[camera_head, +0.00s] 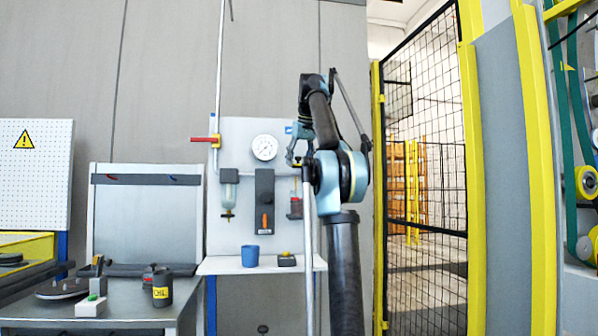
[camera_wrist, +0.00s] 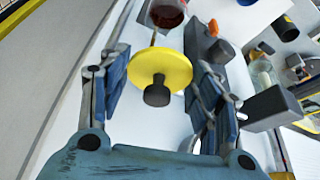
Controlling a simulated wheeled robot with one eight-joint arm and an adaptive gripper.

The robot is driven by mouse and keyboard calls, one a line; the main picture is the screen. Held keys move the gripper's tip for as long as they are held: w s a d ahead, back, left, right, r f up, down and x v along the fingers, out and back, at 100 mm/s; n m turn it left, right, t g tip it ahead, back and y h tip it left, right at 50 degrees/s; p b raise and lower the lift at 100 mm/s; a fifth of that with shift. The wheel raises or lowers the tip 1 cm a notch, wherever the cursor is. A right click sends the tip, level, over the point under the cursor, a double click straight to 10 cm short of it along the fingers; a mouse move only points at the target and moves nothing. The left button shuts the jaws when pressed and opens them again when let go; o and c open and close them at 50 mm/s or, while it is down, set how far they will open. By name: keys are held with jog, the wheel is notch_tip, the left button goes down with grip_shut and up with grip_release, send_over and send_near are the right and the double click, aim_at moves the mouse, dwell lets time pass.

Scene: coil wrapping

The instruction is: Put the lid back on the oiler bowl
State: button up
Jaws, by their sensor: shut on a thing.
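The lid is a yellow disc (camera_wrist: 145,65) with a dark knob (camera_wrist: 157,92), in the wrist view. The oiler bowl (camera_wrist: 168,12), a clear cup with dark red liquid, is partly cut off at the top edge of the wrist view, beyond the lid. In the head view the bowl (camera_head: 296,208) hangs on the right side of the grey panel, and my gripper (camera_head: 297,158) is above it, small and partly hidden by my arm.
A gauge (camera_head: 264,147), a clear filter bowl (camera_head: 228,195) and a dark block with an orange handle (camera_head: 265,205) are on the panel left of the oiler. A blue cup (camera_head: 250,256) and a small dark box (camera_head: 287,260) stand on the shelf below. A mesh fence (camera_head: 425,190) stands to the right.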

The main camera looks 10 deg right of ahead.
jog(key=shift+f, duration=4.2)
jog(key=shift+f, duration=0.15)
jog(key=o, duration=1.1)
jog(key=shift+o, duration=0.4)
jog(key=o, duration=0.4)
